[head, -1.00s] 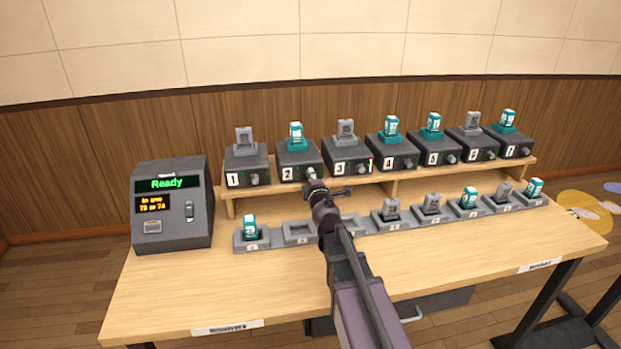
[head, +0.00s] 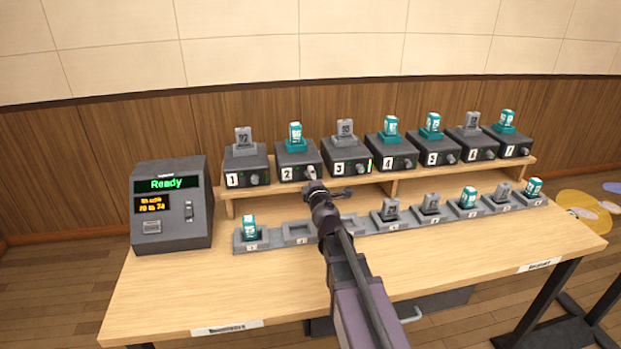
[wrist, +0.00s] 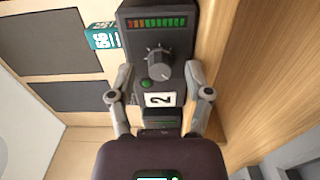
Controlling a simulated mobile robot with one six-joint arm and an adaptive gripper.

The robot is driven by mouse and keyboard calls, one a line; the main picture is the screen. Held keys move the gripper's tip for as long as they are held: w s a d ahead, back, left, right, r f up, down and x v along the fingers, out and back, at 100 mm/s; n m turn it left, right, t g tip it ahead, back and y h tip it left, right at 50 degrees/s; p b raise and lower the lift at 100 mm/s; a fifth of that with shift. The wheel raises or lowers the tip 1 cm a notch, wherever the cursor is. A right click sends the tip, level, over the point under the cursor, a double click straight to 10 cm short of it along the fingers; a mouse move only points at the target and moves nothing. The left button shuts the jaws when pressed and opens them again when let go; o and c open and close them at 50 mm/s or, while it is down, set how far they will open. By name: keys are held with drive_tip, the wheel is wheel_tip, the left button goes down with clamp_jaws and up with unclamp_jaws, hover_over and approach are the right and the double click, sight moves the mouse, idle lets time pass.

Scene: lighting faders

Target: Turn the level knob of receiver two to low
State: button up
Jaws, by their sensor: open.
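Receiver two (head: 290,174) is a dark box on the raised shelf, second from the left, with a teal pack (head: 295,135) on top. In the wrist view its front carries a label "2" (wrist: 160,99), a grey round level knob (wrist: 159,68), a lit green light (wrist: 146,84) and a red-to-green level meter (wrist: 157,23). My gripper (wrist: 160,70) is open, with one finger on each side of the knob and gaps visible between. In the head view my gripper (head: 312,180) is at the receiver's lower right front and partly covers it. The knob's pointer direction is unclear.
Receiver one (head: 247,166) stands close on the left and receiver three (head: 352,163) close on the right. Below the shelf is a row of grey slots (head: 297,234), some holding packs. A "Ready" display unit (head: 172,205) stands at the left. The front tabletop is mostly clear.

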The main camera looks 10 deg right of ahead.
drive_tip(key=s, duration=0.7)
drive_tip(key=shift+s, duration=0.15)
drive_tip(key=shift+r, duration=0.15)
